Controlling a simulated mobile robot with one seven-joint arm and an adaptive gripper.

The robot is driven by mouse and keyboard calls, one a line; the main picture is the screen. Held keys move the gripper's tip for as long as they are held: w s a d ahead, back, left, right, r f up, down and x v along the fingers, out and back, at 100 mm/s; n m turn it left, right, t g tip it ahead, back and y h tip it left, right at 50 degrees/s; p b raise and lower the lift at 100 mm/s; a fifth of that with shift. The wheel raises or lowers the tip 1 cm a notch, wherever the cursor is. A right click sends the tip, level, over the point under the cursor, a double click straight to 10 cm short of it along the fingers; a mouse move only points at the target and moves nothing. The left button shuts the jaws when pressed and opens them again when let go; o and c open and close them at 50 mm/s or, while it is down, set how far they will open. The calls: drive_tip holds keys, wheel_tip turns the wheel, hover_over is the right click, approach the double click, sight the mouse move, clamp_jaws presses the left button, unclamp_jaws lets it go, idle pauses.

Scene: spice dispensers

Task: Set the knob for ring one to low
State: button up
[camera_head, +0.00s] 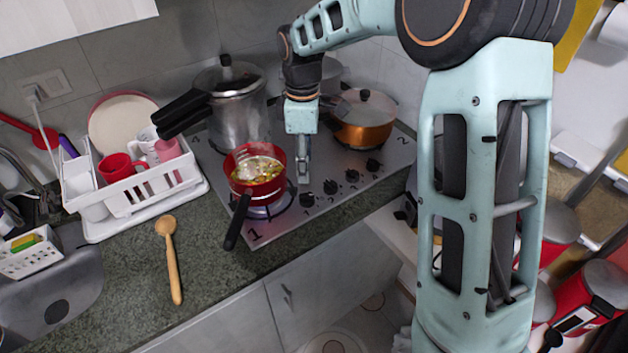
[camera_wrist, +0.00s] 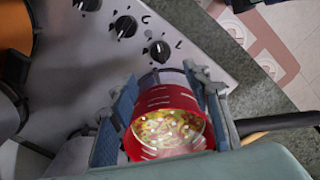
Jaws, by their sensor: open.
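The ring-one knob (camera_head: 306,199) is a black dial at the near-left end of the knob row, close to the stove's front edge. In the wrist view the knob (camera_wrist: 160,51) sits beyond my fingertips, beside a printed 1; its exact setting is too small to tell. My gripper (camera_head: 303,170) points down over the stove, between the red pot and the knob row. In the wrist view my gripper (camera_wrist: 161,75) is open, its two fingers apart, and not touching the knob. The red pot (camera_head: 277,153) of food stands on ring one; it also shows between the fingers (camera_wrist: 185,104).
Several other black knobs (camera_head: 330,187) continue to the right. A pressure cooker (camera_head: 236,118) and a copper pot (camera_head: 362,128) stand behind. A wooden spoon (camera_head: 171,262) lies on the counter.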

sight(305, 194)
wheel_tip(305, 194, down, 10)
drive_tip(key=shift+s+a+f+p, duration=0.1)
drive_tip(key=shift+f+p, duration=0.15)
drive_tip(key=shift+p, duration=0.1)
drive_tip(key=c, duration=1.1)
drive_tip(key=shift+f+m+b, duration=0.15)
drive_tip(key=shift+m+b, duration=0.4)
drive_tip(key=shift+m, duration=0.25)
drive_tip(key=m+b, duration=0.1)
drive_tip(key=m, duration=0.2)
drive_tip(key=o, duration=1.1)
drive_tip(key=shift+r, duration=0.2)
